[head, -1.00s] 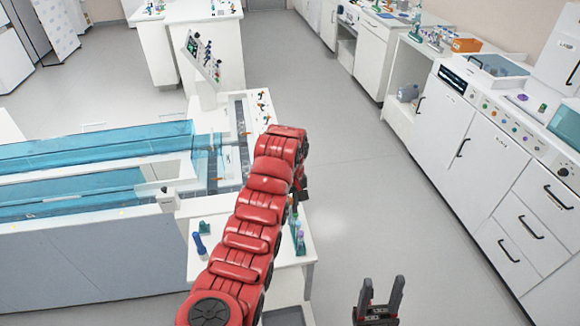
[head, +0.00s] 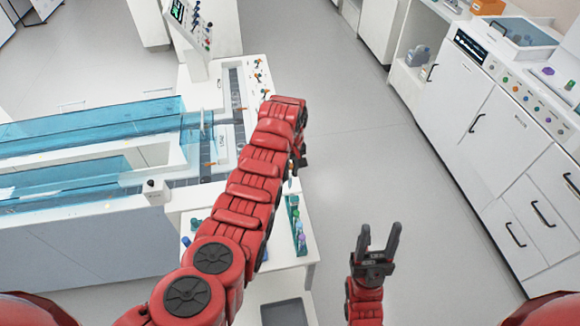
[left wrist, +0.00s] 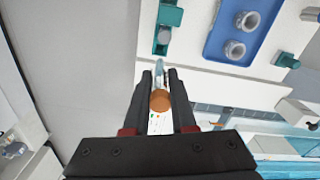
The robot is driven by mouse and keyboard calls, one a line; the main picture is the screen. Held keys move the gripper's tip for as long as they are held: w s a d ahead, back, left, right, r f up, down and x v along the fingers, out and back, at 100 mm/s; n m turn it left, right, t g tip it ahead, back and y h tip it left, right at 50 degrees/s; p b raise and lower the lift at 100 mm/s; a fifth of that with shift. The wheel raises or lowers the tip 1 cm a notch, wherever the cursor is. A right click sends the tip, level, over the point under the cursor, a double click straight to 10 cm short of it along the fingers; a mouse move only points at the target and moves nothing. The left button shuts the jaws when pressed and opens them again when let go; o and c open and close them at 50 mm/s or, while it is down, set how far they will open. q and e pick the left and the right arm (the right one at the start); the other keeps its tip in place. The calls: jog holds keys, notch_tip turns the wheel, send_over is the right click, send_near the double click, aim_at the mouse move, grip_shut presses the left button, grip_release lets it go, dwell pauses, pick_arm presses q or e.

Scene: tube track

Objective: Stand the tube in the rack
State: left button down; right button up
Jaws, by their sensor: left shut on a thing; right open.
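My left gripper (left wrist: 158,88) is shut on a tube with an orange cap (left wrist: 159,101); the tube's pale bluish end (left wrist: 160,68) points away between the fingers. In the head view, the left gripper (head: 301,160) is mostly hidden by my red arm, above the white bench's right edge. A teal rack (head: 293,207) with tubes stands on the bench just below that gripper in the picture. In the left wrist view, a teal holder (left wrist: 171,15) lies beyond the tube's end, apart from it. My right gripper (head: 377,243) is open and empty over the floor.
A blue tray (left wrist: 215,47) with grey round cups lies beside the teal holder in the left wrist view. The white bench (head: 283,258) adjoins a track with clear blue covers (head: 90,125). White cabinets (head: 480,120) stand right, with open floor between.

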aim_at(290, 187)
pick_arm(q)
jog(key=shift+f, duration=0.5)
jog(key=shift+w+f, duration=0.1)
jog(key=shift+f, duration=0.4)
jog(key=shift+f+b, duration=0.85)
jog(key=shift+f, duration=0.1)
jog(key=shift+f+b, duration=0.7)
jog(key=shift+f, duration=0.45)
jog(key=shift+r, duration=0.1)
jog(key=shift+f+b, duration=0.35)
jog(key=shift+f, duration=0.2)
jog(key=shift+f+b, duration=0.4)
